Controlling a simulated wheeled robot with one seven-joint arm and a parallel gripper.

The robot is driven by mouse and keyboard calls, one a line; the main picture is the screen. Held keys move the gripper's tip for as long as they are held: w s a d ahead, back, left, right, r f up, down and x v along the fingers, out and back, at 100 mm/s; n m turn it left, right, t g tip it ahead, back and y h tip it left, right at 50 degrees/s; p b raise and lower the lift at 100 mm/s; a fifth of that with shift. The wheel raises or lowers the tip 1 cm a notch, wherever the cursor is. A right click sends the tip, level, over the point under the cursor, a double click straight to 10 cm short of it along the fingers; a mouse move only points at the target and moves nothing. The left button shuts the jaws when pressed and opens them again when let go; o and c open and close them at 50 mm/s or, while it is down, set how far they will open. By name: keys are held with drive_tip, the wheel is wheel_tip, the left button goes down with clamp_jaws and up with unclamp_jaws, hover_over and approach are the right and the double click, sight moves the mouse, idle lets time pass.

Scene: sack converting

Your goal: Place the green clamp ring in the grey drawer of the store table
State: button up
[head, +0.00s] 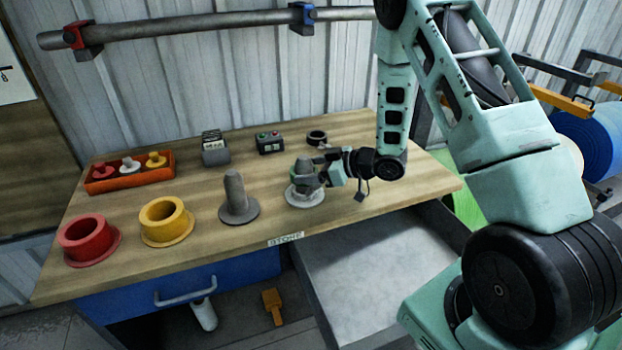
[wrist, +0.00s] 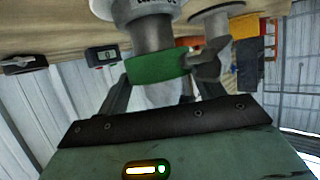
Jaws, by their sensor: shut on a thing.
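The green clamp ring (wrist: 157,67) shows in the wrist view between the fingers of my gripper (head: 311,180), with a dark grey knob (wrist: 208,66) at its side. My gripper is shut on the ring. The ring is around or right against a grey post (head: 305,163) with a white round base (head: 305,196) on the store table (head: 205,245); I cannot tell how far up the post it sits.
A second grey post (head: 237,198), a yellow flanged ring (head: 167,221) and a red one (head: 88,239) stand to the left. An orange tray (head: 129,182), a grey holder (head: 215,149), a button box (head: 269,143) and a dark ring (head: 317,138) are behind. The blue drawer (head: 190,287) is closed.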

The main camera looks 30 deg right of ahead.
drive_tip(key=shift+f, duration=1.35)
drive_tip(key=shift+f, duration=0.1)
drive_tip(key=shift+f, duration=0.15)
drive_tip(key=o, duration=1.4)
drive_tip(key=shift+c, duration=0.2)
